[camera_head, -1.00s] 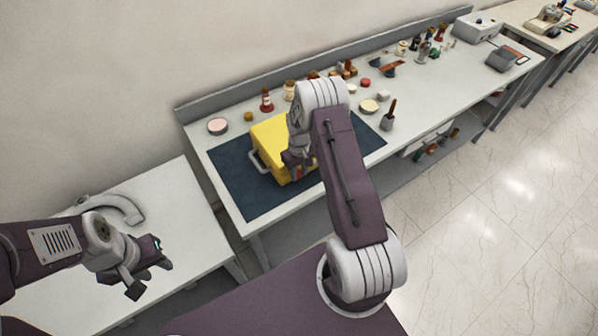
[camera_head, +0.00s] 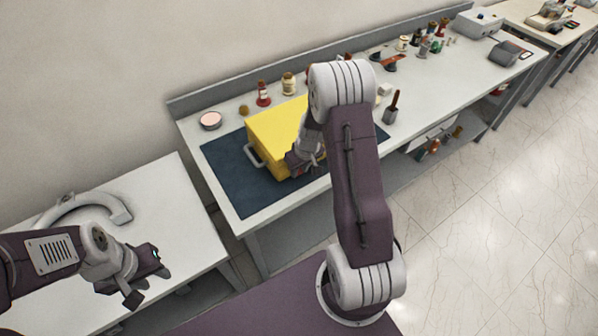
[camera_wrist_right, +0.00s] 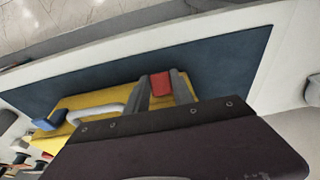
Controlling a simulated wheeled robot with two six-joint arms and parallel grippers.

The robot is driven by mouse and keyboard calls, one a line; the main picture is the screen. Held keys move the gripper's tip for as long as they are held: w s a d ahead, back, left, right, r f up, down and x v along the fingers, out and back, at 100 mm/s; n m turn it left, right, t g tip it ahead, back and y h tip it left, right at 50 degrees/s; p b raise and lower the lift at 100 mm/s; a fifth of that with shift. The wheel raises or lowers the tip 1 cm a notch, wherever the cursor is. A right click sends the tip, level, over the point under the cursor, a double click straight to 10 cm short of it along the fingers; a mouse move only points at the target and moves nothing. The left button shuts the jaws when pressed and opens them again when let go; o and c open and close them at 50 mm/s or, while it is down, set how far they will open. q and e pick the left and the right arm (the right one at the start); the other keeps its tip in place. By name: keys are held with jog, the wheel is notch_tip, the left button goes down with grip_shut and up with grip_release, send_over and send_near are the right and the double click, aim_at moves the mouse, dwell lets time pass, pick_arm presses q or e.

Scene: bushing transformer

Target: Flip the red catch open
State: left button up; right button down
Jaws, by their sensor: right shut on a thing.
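The yellow case (camera_head: 272,127) sits closed on the dark blue mat (camera_head: 225,160), with a grey handle (camera_head: 254,157) on its near-left side. My right gripper (camera_head: 297,163) is at the case's near side and hides part of it. In the right wrist view the red catch (camera_wrist_right: 160,83) lies between the two fingers of my right gripper (camera_wrist_right: 163,90), which are shut on it. A blue catch (camera_wrist_right: 47,122) is further along the yellow case (camera_wrist_right: 95,103), beyond the handle. My left gripper (camera_head: 147,283) is open and empty, away from the case.
Bottles (camera_head: 263,94) and small jars stand along the back of the workbench. A lower white table (camera_head: 175,215) is at the left. The mat's left part is bare.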

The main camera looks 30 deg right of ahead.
jog(key=c, duration=1.1)
grip_release()
jog(key=b+v, duration=0.1)
jog(key=v, duration=0.8)
